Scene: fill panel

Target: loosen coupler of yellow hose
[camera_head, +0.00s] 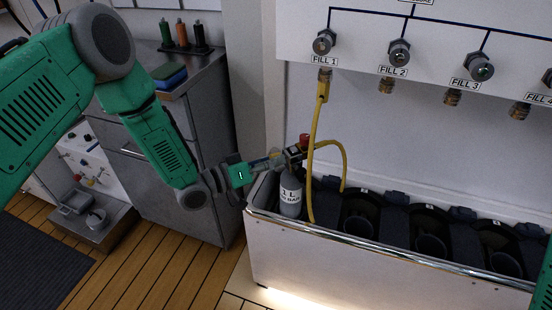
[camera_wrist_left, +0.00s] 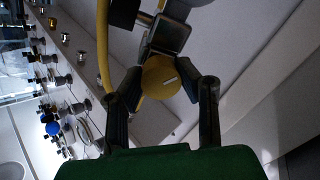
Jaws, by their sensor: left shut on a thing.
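The yellow hose (camera_head: 316,130) hangs from the FILL 1 port (camera_head: 324,75) and loops over to the top of a grey gas bottle (camera_head: 290,195). My left gripper (camera_head: 296,155) is at the bottle's top, beside the hose end. In the left wrist view, its fingers (camera_wrist_left: 163,95) are shut on a round yellow coupler knob (camera_wrist_left: 160,76) with a white mark. The hose also shows in the left wrist view (camera_wrist_left: 103,45). In the head view the gripper hides most of the coupler. A red part (camera_head: 304,139) shows just above it. My right gripper is out of view.
The bottle stands in the leftmost place of a white-walled trough (camera_head: 340,250); the black holders (camera_head: 430,240) to its right look empty. Ports FILL 2 (camera_head: 398,52) and FILL 3 (camera_head: 479,66) have no hose. A metal cabinet (camera_head: 200,120) stands at left.

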